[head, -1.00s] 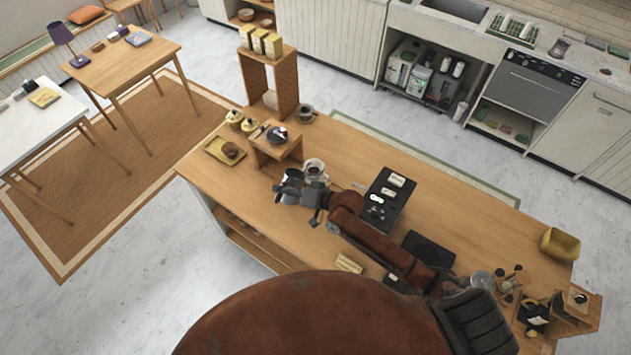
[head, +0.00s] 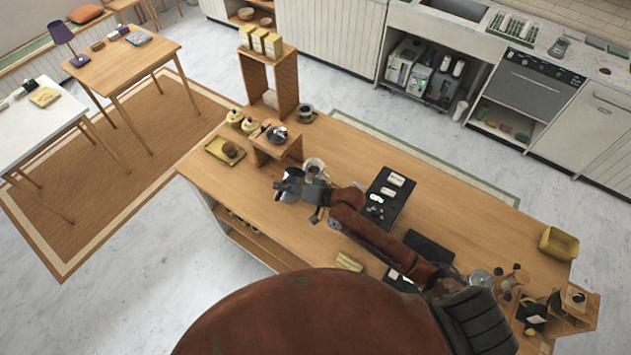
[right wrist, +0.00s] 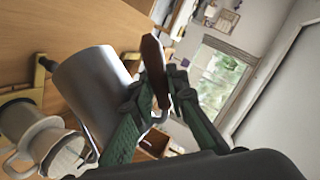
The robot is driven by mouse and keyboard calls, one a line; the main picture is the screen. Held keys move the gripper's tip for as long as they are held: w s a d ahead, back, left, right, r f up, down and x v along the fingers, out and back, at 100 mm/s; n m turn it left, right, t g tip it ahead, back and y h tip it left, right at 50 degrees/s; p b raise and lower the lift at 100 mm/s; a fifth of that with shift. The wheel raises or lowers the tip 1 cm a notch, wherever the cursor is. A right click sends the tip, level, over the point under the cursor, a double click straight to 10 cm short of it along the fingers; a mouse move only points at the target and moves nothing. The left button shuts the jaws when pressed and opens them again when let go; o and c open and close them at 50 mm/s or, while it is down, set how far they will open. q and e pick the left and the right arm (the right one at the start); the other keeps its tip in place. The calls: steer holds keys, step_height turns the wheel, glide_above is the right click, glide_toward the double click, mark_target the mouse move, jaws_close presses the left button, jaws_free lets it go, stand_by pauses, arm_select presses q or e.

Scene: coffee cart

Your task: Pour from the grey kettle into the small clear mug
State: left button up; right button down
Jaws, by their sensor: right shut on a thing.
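The grey kettle (head: 289,187) is in my right gripper (head: 313,191), over the left part of the wooden counter. In the right wrist view the kettle (right wrist: 88,85) is a plain grey cylinder, and the right gripper (right wrist: 152,98) is shut on its brown handle (right wrist: 154,65). A small pale vessel with dark contents (head: 315,167) stands right behind the kettle in the head view. In the right wrist view a white and clear vessel with a handle (right wrist: 38,138) is close beside the kettle; I cannot tell whether it is the small clear mug. My left gripper is not in view.
A black tray (head: 384,198) with pale items lies right of my gripper. The counter's back right is clear.

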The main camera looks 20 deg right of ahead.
steer(key=shift+r, duration=0.25)
steer(key=shift+w+d+r+m+p, duration=0.2)
steer(key=shift+r+m+p, duration=0.15)
steer(key=shift+r, duration=0.1)
stand_by(2.0)
steer(key=shift+s+a+f+n, duration=0.15)
steer(key=shift+f+n, duration=0.1)
steer(key=shift+f, duration=0.25)
steer(key=shift+s+a+f+n, duration=0.1)
steer(key=shift+a+f+n, duration=0.1)
steer(key=shift+f, duration=0.25)
steer(key=shift+r, duration=0.1)
stand_by(0.3)
steer(key=shift+w+d+r+p, duration=0.1)
steer(key=shift+d+r+p, duration=0.05)
steer(key=shift+r+p, duration=0.2)
stand_by(0.4)
